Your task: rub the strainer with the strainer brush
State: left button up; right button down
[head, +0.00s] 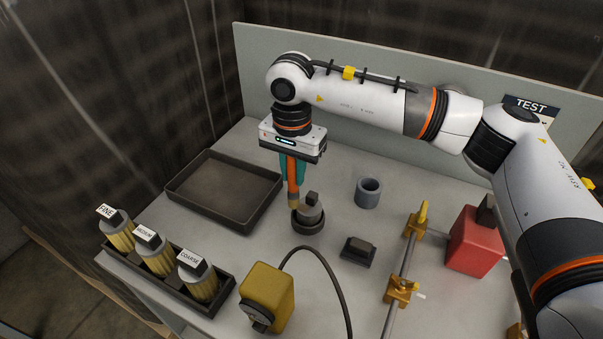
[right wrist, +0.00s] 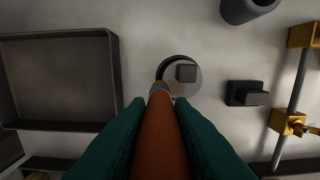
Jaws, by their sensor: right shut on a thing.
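My right gripper (head: 292,172) has teal fingers, pointing down, shut on an orange-handled brush (head: 293,192) with a tan tip. The brush also shows between the fingers in the right wrist view (right wrist: 159,135). Its tip is at the left side of a round grey part with a dark square knob (head: 310,211), set in a dark round base (head: 308,228). In the right wrist view the tip overlaps the left edge of this part (right wrist: 186,86); contact is unclear. This part may be the strainer; no label shows on it. My left gripper is not in view.
An empty dark tray (head: 222,226) lies left. Mesh cylinders labelled FINE, MEDIUM and COARSE (head: 200,288) stand in a rack at front left. A yellow block with a cable (head: 267,297), a grey cup (head: 368,191), a dark block (head: 357,251), a clamped rod (head: 409,253) and a red block (head: 473,243) stand around.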

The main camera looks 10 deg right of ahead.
jog(key=shift+r, duration=0.1)
jog(key=shift+r+p, duration=1.35)
jog(key=shift+r, duration=1.6)
jog(key=shift+r+p, duration=0.8)
jog(key=shift+r, duration=0.7)
